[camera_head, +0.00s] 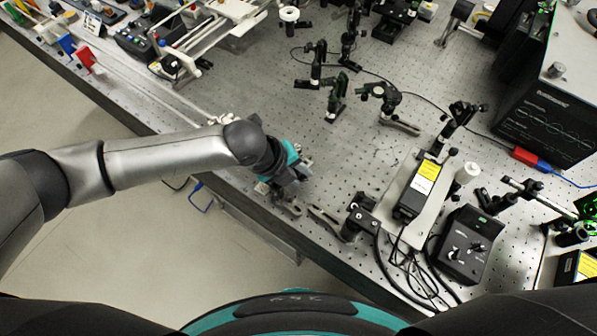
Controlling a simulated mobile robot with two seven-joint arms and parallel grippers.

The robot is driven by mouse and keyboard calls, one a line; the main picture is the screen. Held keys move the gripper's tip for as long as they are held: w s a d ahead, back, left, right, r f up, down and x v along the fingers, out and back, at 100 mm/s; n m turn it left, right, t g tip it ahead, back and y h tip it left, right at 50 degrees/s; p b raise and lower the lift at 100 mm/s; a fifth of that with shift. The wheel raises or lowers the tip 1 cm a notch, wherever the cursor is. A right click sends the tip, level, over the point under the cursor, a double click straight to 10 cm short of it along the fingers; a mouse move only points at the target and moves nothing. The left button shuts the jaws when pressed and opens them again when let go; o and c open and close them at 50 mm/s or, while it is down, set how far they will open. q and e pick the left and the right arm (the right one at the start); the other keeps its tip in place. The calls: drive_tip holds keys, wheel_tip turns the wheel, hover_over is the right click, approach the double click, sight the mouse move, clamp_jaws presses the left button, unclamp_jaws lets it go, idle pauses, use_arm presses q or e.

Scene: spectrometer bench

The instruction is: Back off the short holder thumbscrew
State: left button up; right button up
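My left gripper (296,178) is low over the near edge of the optical bench (230,185). Its fingers are small and dark here, and I cannot tell whether they are open or shut or touch anything. Several black post holders stand farther back, among them one holder (336,98) and another (316,66). A low black mount (358,214) stands to the right of the gripper. I cannot tell which one is the short holder. Its thumbscrew is too small to make out or is hidden by the gripper. My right gripper is not in view.
Metal clamps (326,218) lie by the near edge. A yellow-labelled box (418,188) on a plate and a black control box (468,245) with cables stand to the right. A large black instrument (548,110) is at the far right. The bench middle has free room.

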use_arm(q)
drive_tip(key=shift+o, duration=1.4)
drive_tip(key=shift+r, duration=0.1)
